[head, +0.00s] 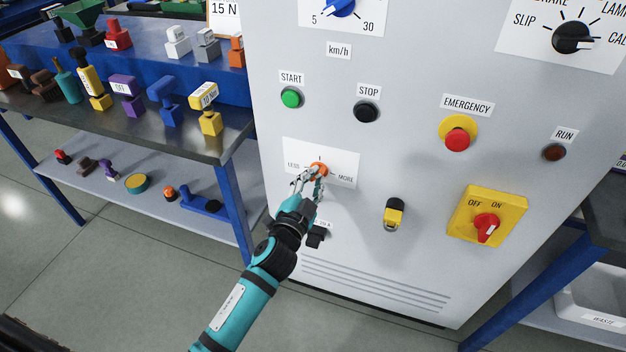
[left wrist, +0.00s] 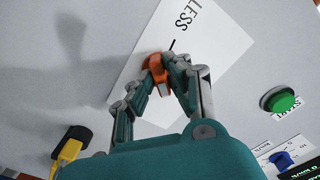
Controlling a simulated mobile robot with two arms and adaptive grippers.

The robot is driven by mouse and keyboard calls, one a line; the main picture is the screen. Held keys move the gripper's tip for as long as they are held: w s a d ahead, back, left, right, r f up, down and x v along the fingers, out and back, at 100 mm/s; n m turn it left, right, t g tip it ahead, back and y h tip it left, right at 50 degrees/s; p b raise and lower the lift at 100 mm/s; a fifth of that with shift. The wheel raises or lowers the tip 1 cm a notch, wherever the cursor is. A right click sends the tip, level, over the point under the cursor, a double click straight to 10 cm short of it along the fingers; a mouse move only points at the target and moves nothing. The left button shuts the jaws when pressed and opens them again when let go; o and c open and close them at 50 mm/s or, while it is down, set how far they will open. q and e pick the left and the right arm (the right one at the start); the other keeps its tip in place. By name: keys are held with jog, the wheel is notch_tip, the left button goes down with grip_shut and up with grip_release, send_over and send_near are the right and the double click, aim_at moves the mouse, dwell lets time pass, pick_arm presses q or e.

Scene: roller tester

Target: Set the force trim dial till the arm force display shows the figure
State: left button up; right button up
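The force trim dial (head: 319,168) is a small orange knob on a white plate marked LESS and MORE, low on the grey cabinet front. My left gripper (head: 309,176) is at the dial, its fingers closed in on the knob from two sides. In the left wrist view the orange dial (left wrist: 154,73) sits between the fingertips of the left gripper (left wrist: 160,66), which appear to touch it. A card reading 15 N (head: 225,9) is cut off at the top edge. I cannot make out an arm force display. My right gripper is out of view.
Near the dial are a green START button (head: 291,97), a black STOP button (head: 367,110), a red EMERGENCY button (head: 457,139) and a yellow OFF/ON switch (head: 487,217). A blue-legged bench (head: 228,190) with many coloured parts stands left of the cabinet.

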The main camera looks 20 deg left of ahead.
pick_arm(q)
jog(key=o, duration=0.4)
jog(key=s, duration=1.2)
jog(key=shift+a, duration=0.2)
